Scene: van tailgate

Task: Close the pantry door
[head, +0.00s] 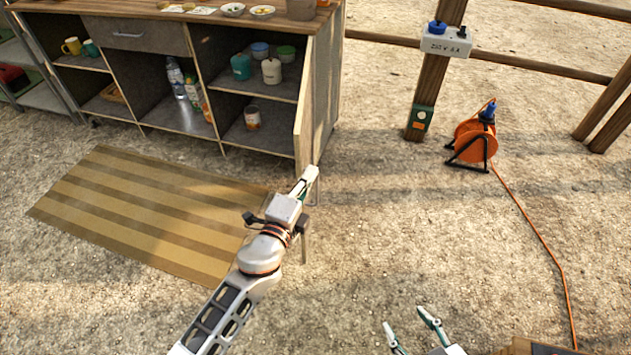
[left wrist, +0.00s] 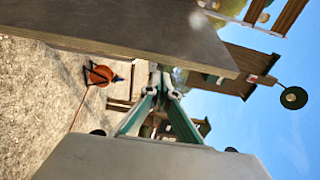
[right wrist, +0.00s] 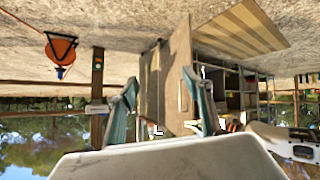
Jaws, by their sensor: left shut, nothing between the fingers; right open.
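The pantry door (head: 303,125) stands open at the right end of the cabinet (head: 215,135), seen nearly edge-on in the head view. In the left wrist view it is a large grey panel (left wrist: 130,28) across the top. My left gripper (head: 311,172) is shut and empty beside the door's free edge; I cannot tell whether it touches. Its closed fingers (left wrist: 160,80) show just below the panel in the left wrist view. My right gripper (head: 405,318) is open and empty, low and to the right, apart from the door. The right wrist view shows the door (right wrist: 175,85) between its spread fingers.
The open shelves hold bottles, mugs and jars (head: 240,66). A striped mat (head: 140,215) lies before the cabinet. An orange cable reel (head: 475,140) and a wooden post (head: 432,85) with a socket box (head: 446,46) stand right. The gravel between the door and reel is clear.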

